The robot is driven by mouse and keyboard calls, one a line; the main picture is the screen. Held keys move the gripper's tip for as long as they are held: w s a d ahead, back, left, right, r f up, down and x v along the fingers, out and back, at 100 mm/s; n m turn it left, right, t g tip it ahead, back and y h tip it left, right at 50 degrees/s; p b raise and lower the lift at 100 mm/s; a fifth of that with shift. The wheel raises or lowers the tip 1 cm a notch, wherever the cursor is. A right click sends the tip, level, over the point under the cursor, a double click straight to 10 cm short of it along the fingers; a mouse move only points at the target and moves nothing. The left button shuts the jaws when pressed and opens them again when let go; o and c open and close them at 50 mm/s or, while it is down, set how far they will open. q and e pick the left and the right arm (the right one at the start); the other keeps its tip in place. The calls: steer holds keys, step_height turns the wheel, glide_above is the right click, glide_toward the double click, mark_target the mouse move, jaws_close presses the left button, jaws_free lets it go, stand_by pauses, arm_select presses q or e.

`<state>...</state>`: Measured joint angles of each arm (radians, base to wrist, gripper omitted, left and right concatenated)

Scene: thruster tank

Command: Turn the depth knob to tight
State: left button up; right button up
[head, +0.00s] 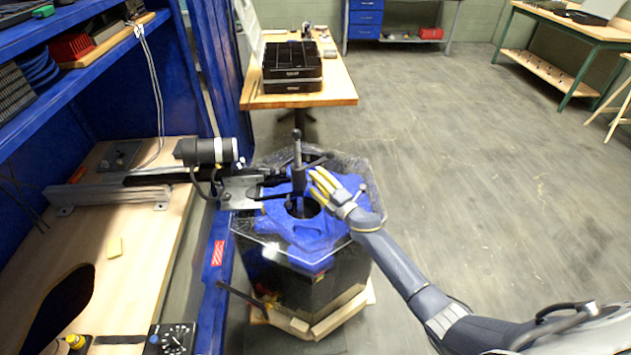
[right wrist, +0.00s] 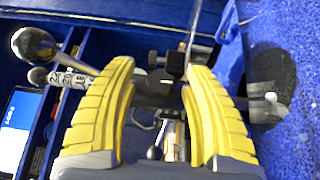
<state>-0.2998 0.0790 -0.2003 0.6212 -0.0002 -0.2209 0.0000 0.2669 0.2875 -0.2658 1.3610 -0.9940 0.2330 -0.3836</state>
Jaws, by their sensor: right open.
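My right gripper (head: 318,183) is over the blue top of the tank (head: 275,222), beside an upright dark post (head: 298,165). In the right wrist view its two yellow fingers (right wrist: 158,88) are apart. Between and beyond them are a dark rod-like part (right wrist: 152,92), a small black clamp block (right wrist: 174,64) and a silver fitting (right wrist: 172,138). A graduated barrel with numbers (right wrist: 68,78) lies left of the fingers, near a shiny ball (right wrist: 35,46). No part is clearly labelled as the depth knob, and I cannot tell which it is. My left gripper is not in view.
A motor unit (head: 207,150) on a rail reaches from the left bench (head: 150,235) to the tank. A control box with knobs (head: 171,339) stands at the bench's front. A table with black trays (head: 292,66) is behind. The floor at right is clear.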

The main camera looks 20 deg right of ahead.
steer(key=shift+w+a, duration=0.1)
steer(key=shift+w, duration=0.15)
steer(key=shift+c, duration=0.5)
jaws_close()
